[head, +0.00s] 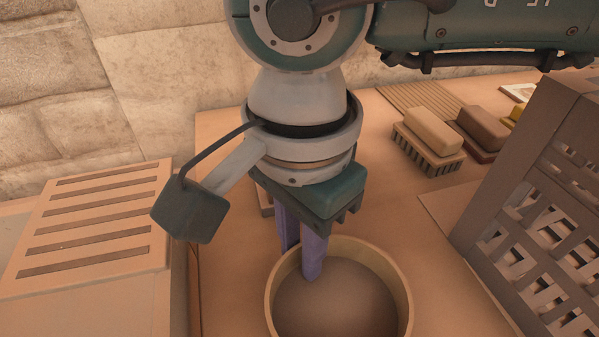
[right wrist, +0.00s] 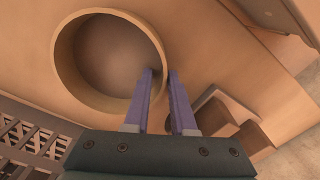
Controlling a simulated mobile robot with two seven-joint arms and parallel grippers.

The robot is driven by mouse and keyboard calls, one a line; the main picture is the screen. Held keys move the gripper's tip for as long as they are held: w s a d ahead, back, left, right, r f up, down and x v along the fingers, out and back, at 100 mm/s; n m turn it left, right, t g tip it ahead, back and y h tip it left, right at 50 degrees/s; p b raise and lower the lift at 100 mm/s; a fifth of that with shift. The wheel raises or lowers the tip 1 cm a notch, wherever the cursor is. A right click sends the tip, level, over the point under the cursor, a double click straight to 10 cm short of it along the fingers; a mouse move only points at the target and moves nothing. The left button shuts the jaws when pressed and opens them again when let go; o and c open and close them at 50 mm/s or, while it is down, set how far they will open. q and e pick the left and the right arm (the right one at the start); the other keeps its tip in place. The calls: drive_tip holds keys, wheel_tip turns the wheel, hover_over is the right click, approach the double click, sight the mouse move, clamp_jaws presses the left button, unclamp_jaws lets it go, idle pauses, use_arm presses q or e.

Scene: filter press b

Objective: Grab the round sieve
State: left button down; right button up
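The round sieve (head: 405,305) is a shallow drum with a light wooden rim and a dull brown inside. It rests on the table at the bottom centre of the head view, partly cut off. My right gripper (head: 299,262) points down at its far left rim with two purple fingers. One finger is over the inside and the other is outside. In the right wrist view the fingers (right wrist: 160,73) stand apart, with the rim of the sieve (right wrist: 64,55) seemingly between the tips. I cannot tell whether they touch it. My left gripper is not in view.
Brushes (head: 430,140) lie at the back right, near a ridged board (head: 415,97). A dark lattice frame (head: 540,215) stands at the right. A slatted panel (head: 95,215) is at the left. A wooden block (right wrist: 215,115) lies close beside the fingers in the right wrist view.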

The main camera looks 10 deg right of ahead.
clamp_jaws()
idle(1.1)
